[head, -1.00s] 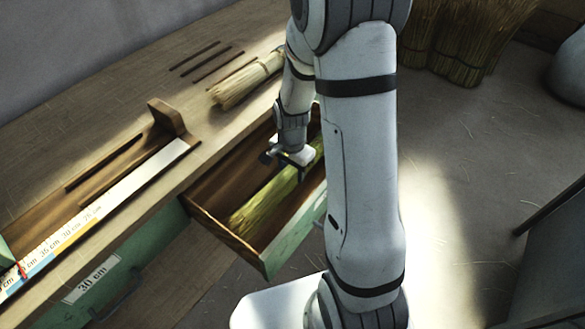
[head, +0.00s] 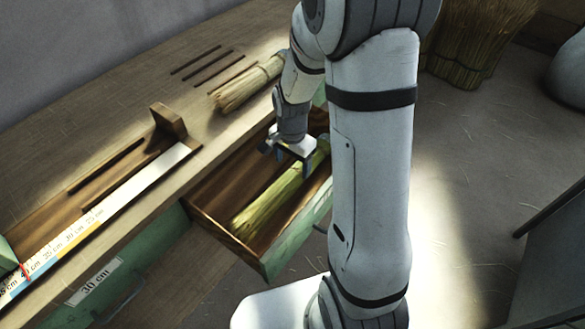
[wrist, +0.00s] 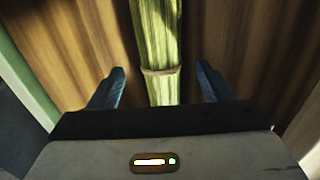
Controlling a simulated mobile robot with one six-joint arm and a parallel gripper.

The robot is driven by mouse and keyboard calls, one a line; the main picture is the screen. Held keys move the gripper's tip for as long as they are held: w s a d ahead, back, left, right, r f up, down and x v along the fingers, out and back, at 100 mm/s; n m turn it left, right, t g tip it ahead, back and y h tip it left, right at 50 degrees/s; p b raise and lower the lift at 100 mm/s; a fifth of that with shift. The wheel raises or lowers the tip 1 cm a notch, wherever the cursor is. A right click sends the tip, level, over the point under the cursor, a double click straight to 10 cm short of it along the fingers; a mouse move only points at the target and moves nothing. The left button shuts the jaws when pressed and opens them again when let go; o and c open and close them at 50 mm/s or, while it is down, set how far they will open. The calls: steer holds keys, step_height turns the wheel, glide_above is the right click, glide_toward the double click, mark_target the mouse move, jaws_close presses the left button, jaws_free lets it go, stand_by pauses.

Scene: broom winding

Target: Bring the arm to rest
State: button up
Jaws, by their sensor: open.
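My gripper (head: 287,160) is above the open drawer in the head view, with its fingers pointing down. In the wrist view my gripper (wrist: 160,88) is open, with one finger on each side of a green straw bundle (wrist: 160,40) and a gap on both sides. The bundle has a tie around it. In the head view the green bundle (head: 268,203) lies along the drawer (head: 222,238), and its far end is partly hidden behind my arm.
A workbench holds a pale straw bundle (head: 245,88), several thin dark sticks (head: 212,66) and a measuring board (head: 110,205) with an upright wooden block (head: 168,121). Floor on the right is mostly clear.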

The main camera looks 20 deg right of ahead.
steer(key=shift+r, duration=1.45)
steer(key=s+r+n+t+p, duration=0.1)
steer(key=s+r+n+p, duration=0.4)
steer(key=r, duration=0.7)
steer(key=s+a+r+n+t+p, duration=0.1)
steer(key=s+r+n+p, duration=0.5)
steer(key=s+r, duration=0.4)
step_height(320, 180, up, 4)
steer(key=shift+f, duration=0.25)
